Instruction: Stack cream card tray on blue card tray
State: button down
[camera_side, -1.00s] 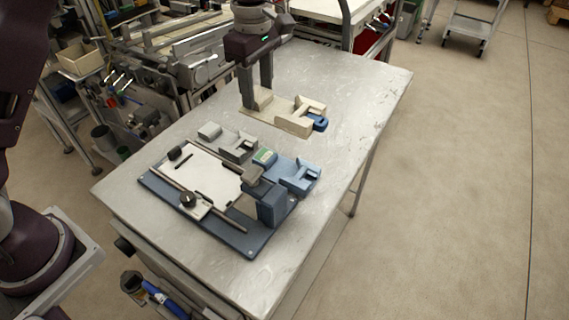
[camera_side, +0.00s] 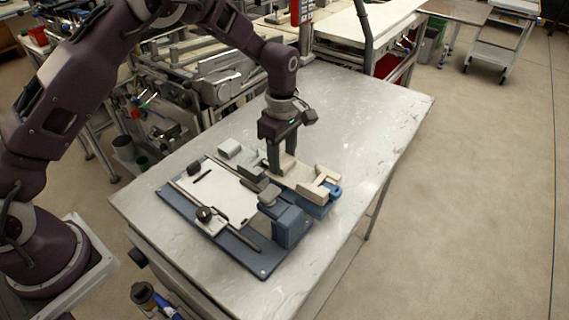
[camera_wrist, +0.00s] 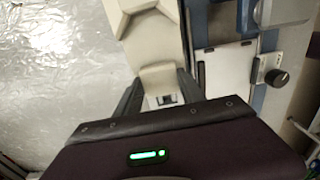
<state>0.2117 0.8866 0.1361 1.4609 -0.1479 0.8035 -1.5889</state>
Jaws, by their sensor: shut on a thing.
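I cannot tell whether the two trays touch or a small gap is left.
A blue-based fixture (camera_side: 250,263) with a white plate (camera_side: 217,191), a dark knob and a blue upright block (camera_side: 289,226) stands close in front. The metal table (camera_side: 370,125) is clear at the back and right.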

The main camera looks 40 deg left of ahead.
jog(key=shift+f, duration=1.15)
jog(key=c, duration=0.7)
grip_release()
notch_tip(320, 180, up, 12)
jog(key=shift+r, duration=0.25)
